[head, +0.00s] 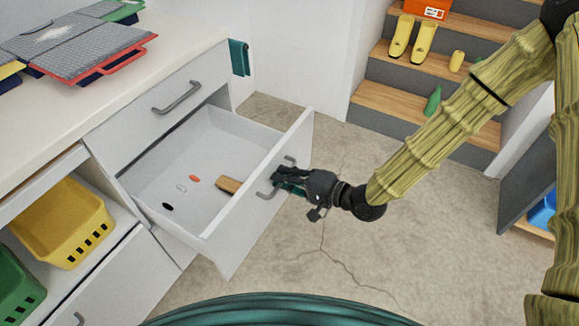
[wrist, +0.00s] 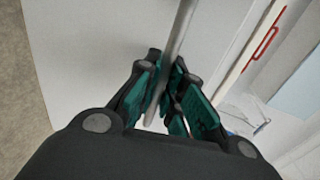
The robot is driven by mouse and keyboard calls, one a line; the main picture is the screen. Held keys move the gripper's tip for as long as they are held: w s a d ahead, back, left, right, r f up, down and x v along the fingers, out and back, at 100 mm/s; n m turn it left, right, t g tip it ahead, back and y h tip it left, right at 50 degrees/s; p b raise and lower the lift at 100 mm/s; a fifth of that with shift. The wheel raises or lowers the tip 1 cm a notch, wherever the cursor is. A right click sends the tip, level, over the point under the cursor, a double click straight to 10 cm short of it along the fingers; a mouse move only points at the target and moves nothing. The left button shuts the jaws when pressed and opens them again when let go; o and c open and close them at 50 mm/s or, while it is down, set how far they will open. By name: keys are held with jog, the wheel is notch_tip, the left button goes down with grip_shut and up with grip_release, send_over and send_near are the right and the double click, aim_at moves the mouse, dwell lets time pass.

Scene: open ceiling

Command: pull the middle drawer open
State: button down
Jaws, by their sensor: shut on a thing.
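The middle drawer (head: 262,205) is white and stands well out of the cabinet, with its inside showing. A grey bar handle is on its front. My gripper (head: 284,184) is at this handle, its fingers around the bar. In the wrist view the grey handle bar (wrist: 179,45) runs down between the teal finger pads of my gripper (wrist: 165,98), which is shut on it. The fingers hide part of the handle. Inside the drawer lie a brown block (head: 228,186), an orange piece (head: 194,178), a white ring (head: 181,188) and a black piece (head: 167,206).
A closed drawer with a grey handle (head: 177,97) is above. Yellow (head: 63,222) and green (head: 18,285) baskets stand in the left shelf. Steps with yellow boots (head: 411,38) and a green bottle (head: 432,102) are at the back right. Bare floor (head: 335,225) lies before the drawer.

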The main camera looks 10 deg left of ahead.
jog(key=shift+s+d, duration=0.2)
jog(key=shift+d, duration=0.3)
jog(key=c, duration=1.5)
grip_release()
jog(key=v, duration=1.2)
jog(key=shift+f, duration=0.1)
